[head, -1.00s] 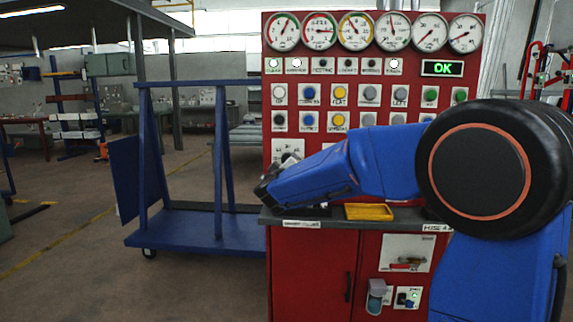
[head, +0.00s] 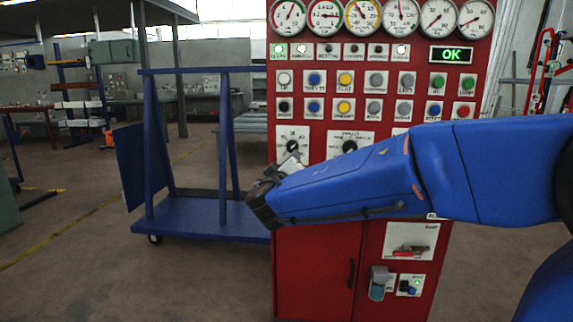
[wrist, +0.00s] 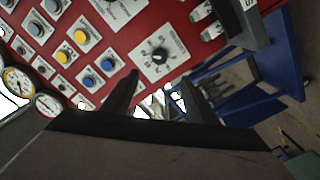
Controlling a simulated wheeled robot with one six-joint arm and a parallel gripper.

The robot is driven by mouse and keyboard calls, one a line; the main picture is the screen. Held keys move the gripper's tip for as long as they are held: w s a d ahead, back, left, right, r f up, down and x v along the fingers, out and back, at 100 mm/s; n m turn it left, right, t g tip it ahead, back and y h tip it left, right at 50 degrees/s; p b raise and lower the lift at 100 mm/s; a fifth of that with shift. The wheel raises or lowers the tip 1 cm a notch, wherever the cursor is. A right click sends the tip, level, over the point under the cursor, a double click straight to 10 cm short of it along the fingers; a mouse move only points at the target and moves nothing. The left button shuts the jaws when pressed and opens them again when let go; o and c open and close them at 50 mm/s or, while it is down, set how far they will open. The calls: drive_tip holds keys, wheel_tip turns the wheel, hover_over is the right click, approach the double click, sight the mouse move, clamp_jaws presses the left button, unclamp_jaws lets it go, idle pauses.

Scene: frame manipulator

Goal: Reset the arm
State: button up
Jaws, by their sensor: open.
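My blue arm (head: 350,185) reaches in from the right across the front of the red control panel (head: 375,60). My gripper (head: 258,203) is at the panel's lower left edge, close to a rotary knob (head: 292,146) in the head view. In the wrist view my gripper (wrist: 163,95) shows two dark fingers apart with nothing between them. A black rotary knob (wrist: 160,54) on a white plate lies beyond the fingertips, apart from them. Whether the gripper touches the panel is hidden in the head view.
The panel has gauges (head: 362,15), several coloured buttons and a green OK display (head: 451,55). Red cabinet doors (head: 318,270) are below. A blue wheeled cart (head: 195,222) stands left of the panel. The floor (head: 70,280) at the front left is clear.

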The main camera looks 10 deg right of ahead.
drive_tip(key=s+d+f+m+g+h, duration=0.15)
drive_tip(key=s+d+f+g, duration=0.25)
drive_tip(key=s+d, duration=0.4)
drive_tip(key=s+d+f+m+g+h, duration=0.1)
drive_tip(key=s+d+f+m+g, duration=0.25)
drive_tip(key=s+d, duration=0.5)
drive_tip(key=s+d+f+g+y, duration=0.2)
drive_tip(key=s+d+f+g, duration=0.2)
drive_tip(key=s+f, duration=0.55)
drive_tip(key=s+a+f+y, duration=0.2)
drive_tip(key=s+a+y, duration=0.1)
drive_tip(key=s, duration=0.4)
drive_tip(key=s+a+f+y, duration=0.3)
drive_tip(key=s+a, duration=0.2)
drive_tip(key=s, duration=0.1)
drive_tip(key=shift+s+g, duration=0.4)
drive_tip(key=shift+g, duration=0.05)
drive_tip(key=shift+f, duration=0.1)
